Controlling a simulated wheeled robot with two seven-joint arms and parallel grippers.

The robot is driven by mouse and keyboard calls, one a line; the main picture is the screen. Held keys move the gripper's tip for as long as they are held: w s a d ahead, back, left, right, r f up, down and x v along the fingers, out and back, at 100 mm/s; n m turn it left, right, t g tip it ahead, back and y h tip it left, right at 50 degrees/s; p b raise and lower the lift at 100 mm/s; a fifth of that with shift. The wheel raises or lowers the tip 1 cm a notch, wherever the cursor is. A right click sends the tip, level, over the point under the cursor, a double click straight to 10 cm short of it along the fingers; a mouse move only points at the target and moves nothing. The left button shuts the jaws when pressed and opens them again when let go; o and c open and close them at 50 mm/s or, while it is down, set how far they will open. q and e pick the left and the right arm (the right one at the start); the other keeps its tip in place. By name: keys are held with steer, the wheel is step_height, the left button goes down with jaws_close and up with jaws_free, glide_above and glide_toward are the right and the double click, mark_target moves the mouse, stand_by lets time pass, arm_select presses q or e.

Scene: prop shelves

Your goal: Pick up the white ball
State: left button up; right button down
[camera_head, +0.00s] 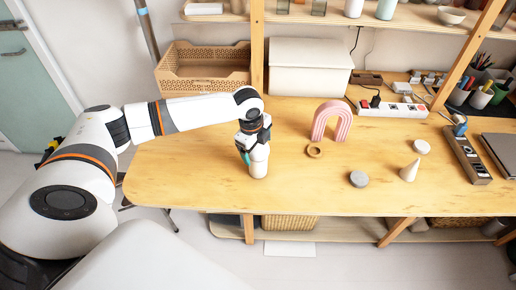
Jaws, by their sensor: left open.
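My left gripper (252,154) points down over the near left part of the wooden table (190,180), with its jaws open. Right at its fingers is a small white rounded thing (260,154), which looks like the white ball. It appears to sit on top of a pale upright piece (258,171). The fingers partly hide the left side of the white thing. I cannot tell whether they touch it. My right gripper is not in view.
Right of the gripper stand a pink arch (331,121), a wooden ring (315,151), a grey disc (358,179), a pale cone (410,171) and a white disc (421,147). A white box (309,68) and power strips (392,109) are behind. The table's left end is clear.

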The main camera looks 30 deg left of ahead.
arm_select(q)
steer(key=c, duration=1)
step_height(320, 180, up, 10)
steer(key=shift+r+b, duration=0.1)
steer(key=shift+b, duration=0.55)
steer(key=shift+c, duration=0.2)
